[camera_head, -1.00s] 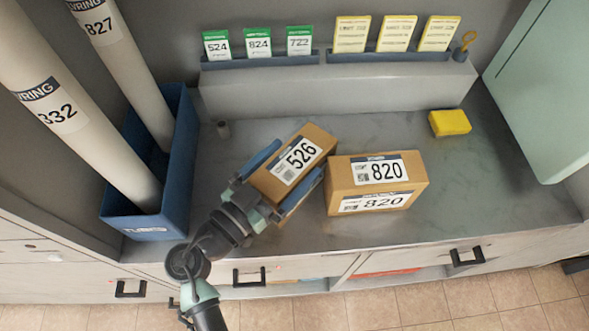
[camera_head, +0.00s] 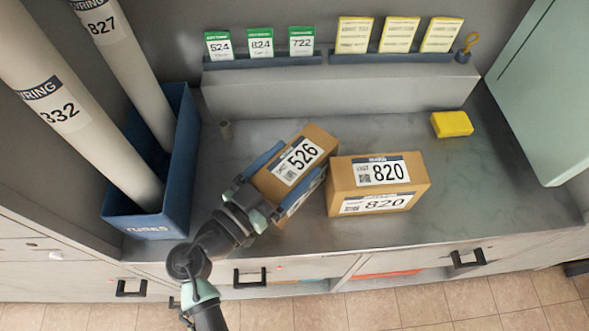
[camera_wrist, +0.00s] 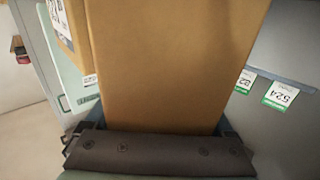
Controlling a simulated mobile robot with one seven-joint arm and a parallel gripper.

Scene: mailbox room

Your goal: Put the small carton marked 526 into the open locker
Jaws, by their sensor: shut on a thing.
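The small brown carton marked 526 (camera_head: 318,146) is on or just above the grey counter, its label facing up; I cannot tell whether it touches the counter. My gripper (camera_head: 287,178) is shut on it, one blue finger along each long side. In the wrist view the carton (camera_wrist: 172,65) fills the middle, close to the palm. The open locker cannot be made out in these views.
A larger carton marked 820 (camera_head: 340,172) stands just right of the held carton. A blue bin (camera_head: 180,170) with long tubes is at the left. A yellow block (camera_head: 452,124) lies at the right. Card holders (camera_head: 262,62) line the back ledge. A pale green panel (camera_head: 550,95) rises at the right.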

